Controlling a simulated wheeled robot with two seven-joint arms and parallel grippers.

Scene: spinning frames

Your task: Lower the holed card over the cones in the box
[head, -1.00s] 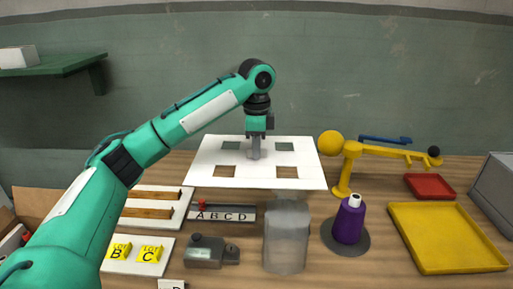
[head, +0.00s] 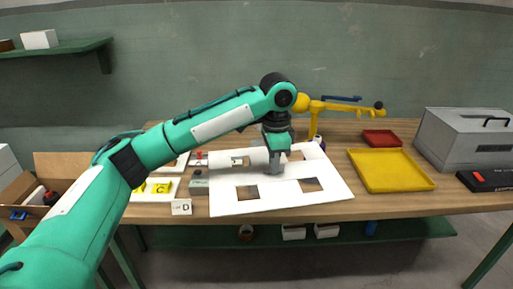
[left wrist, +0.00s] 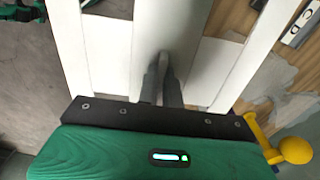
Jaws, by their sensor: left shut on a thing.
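The holed card (head: 275,194) is white with square holes. In the head view it hangs, slightly tilted, over the middle front of the workbench. My left gripper (head: 273,166) is shut on it between the holes. The left wrist view shows the gripper fingers (left wrist: 162,78) pinching the middle strip of the card (left wrist: 152,28), with holes on either side. A purple cone (head: 320,144) shows only its top behind the card's far edge. An open cardboard box (head: 32,192) stands at the far left; I cannot make out cones in it. My right gripper is not in view.
A yellow stand (head: 315,108) with a long arm rises just behind the card. A yellow tray (head: 432,185), a red tray (head: 381,138) and a grey case (head: 465,148) occupy the right. A D label (head: 181,207) stands at the front edge.

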